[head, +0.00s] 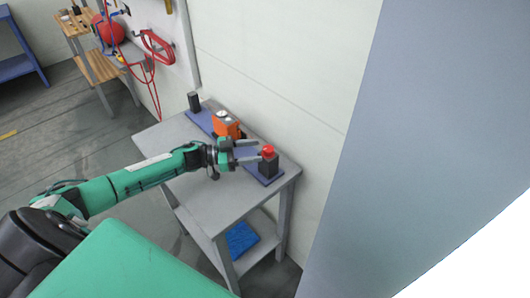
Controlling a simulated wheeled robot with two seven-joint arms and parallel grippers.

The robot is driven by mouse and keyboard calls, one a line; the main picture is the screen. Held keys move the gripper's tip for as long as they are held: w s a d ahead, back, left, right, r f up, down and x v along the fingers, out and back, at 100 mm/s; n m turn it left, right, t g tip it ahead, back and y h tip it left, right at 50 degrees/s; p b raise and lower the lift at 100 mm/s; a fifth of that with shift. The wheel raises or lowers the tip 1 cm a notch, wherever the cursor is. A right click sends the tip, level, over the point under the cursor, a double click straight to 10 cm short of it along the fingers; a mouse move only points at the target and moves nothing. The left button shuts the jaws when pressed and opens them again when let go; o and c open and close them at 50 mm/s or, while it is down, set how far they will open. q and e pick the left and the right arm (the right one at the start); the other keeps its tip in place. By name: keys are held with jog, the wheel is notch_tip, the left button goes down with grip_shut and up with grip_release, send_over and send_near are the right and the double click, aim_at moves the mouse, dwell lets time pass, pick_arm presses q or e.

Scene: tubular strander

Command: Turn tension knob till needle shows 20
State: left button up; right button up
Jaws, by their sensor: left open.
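An orange unit (227,125) with a small pale round dial (222,114) on top sits on a blue-grey base plate (201,121) on the table. The needle and its reading are too small to tell. A red knob (268,150) tops a dark block (269,166) at the right end of the plate. My left gripper (258,151) is open, its two fingers pointing right at the knob. The fingertips are at or very near the knob's left side; I cannot tell whether they touch it. My right gripper is not in view.
The grey table (213,194) has a bare front top and a lower shelf with a blue item (241,239). A dark post (194,102) stands at the plate's far end. A pale wall (285,70) rises close behind. A wooden shelf rack (97,66) stands farther back left.

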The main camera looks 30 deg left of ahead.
pick_arm(q)
jog(key=b+v, duration=0.2)
jog(key=v, duration=0.6)
jog(key=shift+a, duration=0.1)
jog(key=shift+s, duration=0.1)
dwell(0.6)
